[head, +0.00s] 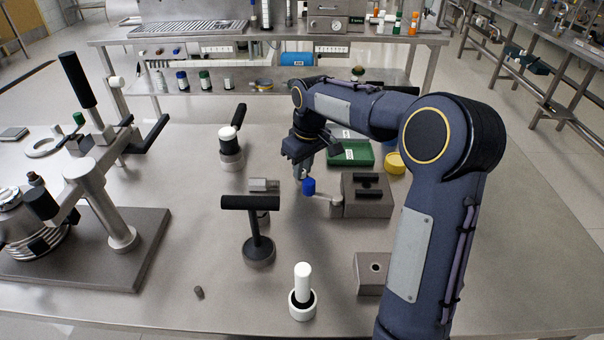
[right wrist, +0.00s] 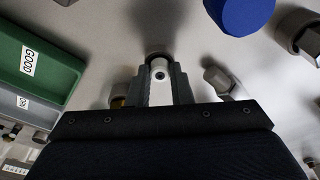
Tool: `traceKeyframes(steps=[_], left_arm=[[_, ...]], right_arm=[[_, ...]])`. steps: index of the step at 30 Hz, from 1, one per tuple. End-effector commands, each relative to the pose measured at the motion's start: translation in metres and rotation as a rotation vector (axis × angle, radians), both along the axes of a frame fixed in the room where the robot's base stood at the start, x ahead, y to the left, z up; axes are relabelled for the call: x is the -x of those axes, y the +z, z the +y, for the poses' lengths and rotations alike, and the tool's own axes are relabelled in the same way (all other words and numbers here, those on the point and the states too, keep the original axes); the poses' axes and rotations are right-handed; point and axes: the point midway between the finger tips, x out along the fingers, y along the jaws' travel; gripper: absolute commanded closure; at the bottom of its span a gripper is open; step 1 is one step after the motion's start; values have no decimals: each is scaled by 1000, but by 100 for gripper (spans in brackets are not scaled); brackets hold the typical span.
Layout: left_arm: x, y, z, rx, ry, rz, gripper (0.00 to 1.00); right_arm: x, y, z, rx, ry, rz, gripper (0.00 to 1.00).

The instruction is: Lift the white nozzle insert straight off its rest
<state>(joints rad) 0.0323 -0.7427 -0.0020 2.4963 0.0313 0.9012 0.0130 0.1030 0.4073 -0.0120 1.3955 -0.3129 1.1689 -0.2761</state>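The white nozzle insert (right wrist: 159,72) shows in the right wrist view as a small pale cylinder with a dark hole in its end. My right gripper (right wrist: 160,78) has one finger on each side of it, and the white piece fills the space between them. In the head view my right gripper (head: 304,173) points down at the middle of the table, and its fingers largely hide the insert. The rest under the insert is not clear, so I cannot tell whether they touch. My left gripper is not in view.
A blue knob (head: 309,186) on a metal block (head: 367,196) is close right of the gripper. A green tray (head: 352,154) and yellow dish (head: 395,163) lie behind. A black T-handle tool (head: 258,246) and a white cylinder in a ring (head: 303,282) stand in front.

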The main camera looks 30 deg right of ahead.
Motion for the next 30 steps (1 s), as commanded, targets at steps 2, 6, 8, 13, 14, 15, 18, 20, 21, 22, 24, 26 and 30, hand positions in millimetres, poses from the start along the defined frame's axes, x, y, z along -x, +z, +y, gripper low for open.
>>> traceKeyframes(steps=[2,6,8,13,14,15,18,20,21,22,24,26,30], left_arm=[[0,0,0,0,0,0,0],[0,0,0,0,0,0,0],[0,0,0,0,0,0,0],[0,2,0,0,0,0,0],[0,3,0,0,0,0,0],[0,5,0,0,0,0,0],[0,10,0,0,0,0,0],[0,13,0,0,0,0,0],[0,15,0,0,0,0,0],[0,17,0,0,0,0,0],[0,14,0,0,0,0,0],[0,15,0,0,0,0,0],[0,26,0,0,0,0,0]], right_arm=[[0,0,0,0,0,0,95],[0,0,0,0,0,0,100],[0,0,0,0,0,0,100],[0,2,0,0,0,0,100],[0,3,0,0,0,0,100],[0,5,0,0,0,0,100],[0,11,0,0,0,0,100],[0,14,0,0,0,0,100],[0,15,0,0,0,1,100],[0,17,0,-1,0,1,100],[1,13,0,0,0,2,100],[0,15,0,0,0,2,100],[0,27,0,0,0,1,100]])
